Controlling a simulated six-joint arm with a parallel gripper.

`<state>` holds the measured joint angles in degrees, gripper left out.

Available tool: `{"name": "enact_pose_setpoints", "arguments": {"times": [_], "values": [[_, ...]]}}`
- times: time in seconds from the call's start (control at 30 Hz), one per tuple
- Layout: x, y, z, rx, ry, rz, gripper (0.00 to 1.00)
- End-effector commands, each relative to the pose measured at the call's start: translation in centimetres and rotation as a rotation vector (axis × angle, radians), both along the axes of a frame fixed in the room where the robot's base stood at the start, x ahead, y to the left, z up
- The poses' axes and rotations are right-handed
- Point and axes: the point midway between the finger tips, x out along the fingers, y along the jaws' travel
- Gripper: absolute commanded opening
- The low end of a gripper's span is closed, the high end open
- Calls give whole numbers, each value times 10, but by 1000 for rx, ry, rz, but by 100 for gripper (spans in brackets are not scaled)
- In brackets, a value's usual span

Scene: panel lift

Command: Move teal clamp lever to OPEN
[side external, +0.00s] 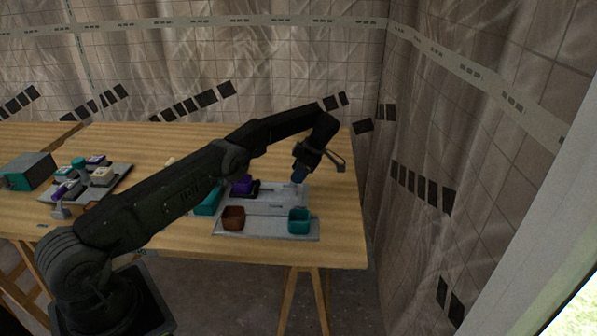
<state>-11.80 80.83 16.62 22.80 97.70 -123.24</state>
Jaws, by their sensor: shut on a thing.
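My gripper (298,180) points down over the right part of a grey panel (262,226) on the table. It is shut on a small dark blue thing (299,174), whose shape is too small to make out. I cannot tell for sure which teal part is the clamp lever. A teal knob-like part (78,162) stands on another grey panel (117,172) at the left. A teal block (207,203) lies at the left edge of the near panel, partly hidden by my arm. No OPEN marking can be read.
A brown cup (233,218) and a teal cup (300,220) stand at the panel's front. A purple block (242,184) sits on a dark base behind. A grey-teal box (29,171) is at far left. The wooden table (340,220) is clear at its right end.

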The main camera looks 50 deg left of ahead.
Motion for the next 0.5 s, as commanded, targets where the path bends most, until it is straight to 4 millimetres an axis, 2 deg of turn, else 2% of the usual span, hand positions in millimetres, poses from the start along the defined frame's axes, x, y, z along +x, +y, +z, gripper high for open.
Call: {"name": "enact_pose_setpoints", "arguments": {"times": [0.2, 0.23, 0.5], "values": [[0, -2, -1, -4, 0, -5, 8], [0, -2, -1, -4, 0, -5, 52], [0, -1, -1, -2, 0, -3, 77]]}}
